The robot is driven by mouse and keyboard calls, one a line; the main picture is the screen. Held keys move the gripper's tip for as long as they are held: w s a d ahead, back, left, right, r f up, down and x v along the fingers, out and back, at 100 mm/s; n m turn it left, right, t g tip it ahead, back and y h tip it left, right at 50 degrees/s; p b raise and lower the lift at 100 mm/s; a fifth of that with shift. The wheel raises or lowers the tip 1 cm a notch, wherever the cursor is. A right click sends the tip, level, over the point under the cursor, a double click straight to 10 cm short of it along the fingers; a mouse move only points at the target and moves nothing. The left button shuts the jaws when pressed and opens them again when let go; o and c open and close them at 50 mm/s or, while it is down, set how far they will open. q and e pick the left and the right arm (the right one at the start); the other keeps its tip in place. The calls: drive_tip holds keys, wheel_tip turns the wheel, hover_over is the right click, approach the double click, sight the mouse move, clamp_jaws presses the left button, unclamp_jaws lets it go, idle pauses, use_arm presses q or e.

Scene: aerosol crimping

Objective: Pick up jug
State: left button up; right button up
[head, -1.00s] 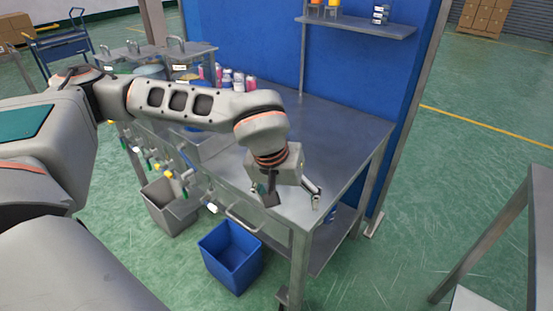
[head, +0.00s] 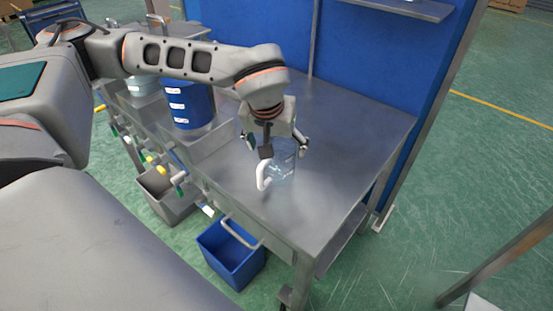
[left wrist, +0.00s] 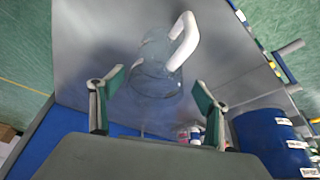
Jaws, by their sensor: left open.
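A clear jug (head: 285,165) with a white handle (head: 263,177) stands on the metal worktable (head: 345,130), its handle toward the table's front edge. My left gripper (head: 275,145) is open above the jug, pointing down, with its fingers at either side of the jug's upper part. In the left wrist view, the jug (left wrist: 152,72) lies between and beyond the spread fingertips (left wrist: 158,86), with the white handle (left wrist: 184,40) at its upper right. I cannot tell whether a finger touches it. My right gripper is not in view.
A blue drum with white labels (head: 190,107) stands left of the jug. Valves with coloured handles line the table's front. A blue bin (head: 228,255) and a grey bin (head: 158,190) sit below. The tabletop right of the jug is clear.

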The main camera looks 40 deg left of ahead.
use_arm(q)
drive_tip(key=x, duration=0.2)
drive_tip(key=b+x, duration=0.1)
drive_tip(key=x, duration=0.4)
drive_tip(key=shift+d+f+b, duration=0.2)
drive_tip(key=shift+d+b, duration=0.1)
drive_tip(key=shift+r, duration=0.15)
drive_tip(key=c, duration=1)
